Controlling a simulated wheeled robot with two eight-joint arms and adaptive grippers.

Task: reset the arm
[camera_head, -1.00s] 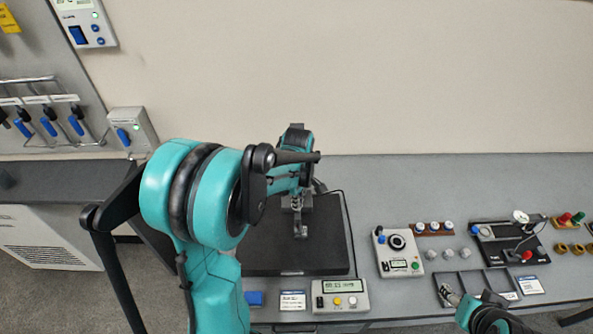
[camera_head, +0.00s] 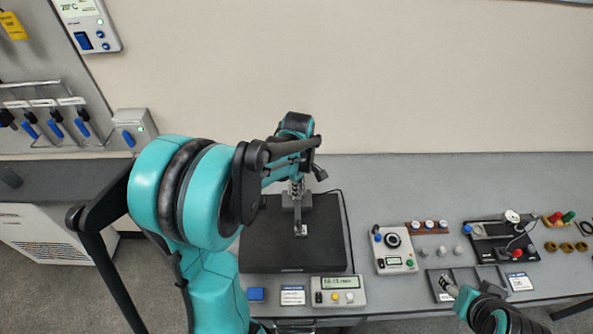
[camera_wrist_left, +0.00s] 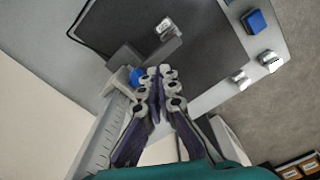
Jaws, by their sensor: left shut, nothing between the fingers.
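My left arm comes in from the left in the head view, its large teal joints in front. My left gripper (camera_head: 297,188) points down over the back of the black plate (camera_head: 270,255), partly behind my arm links. In the left wrist view its fingers (camera_wrist_left: 160,74) are together with nothing between them. They are close to a blue knob (camera_wrist_left: 137,76) on a grey bracket; I cannot tell whether they touch it. A small metal block (camera_head: 301,231) is over the plate. My right gripper (camera_head: 447,285) is low at the right, small and unclear, by the compartment tray.
A control box (camera_head: 394,250), a dark tray (camera_head: 466,279) and a dial gauge fixture (camera_head: 500,240) stand at right. The wall is behind.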

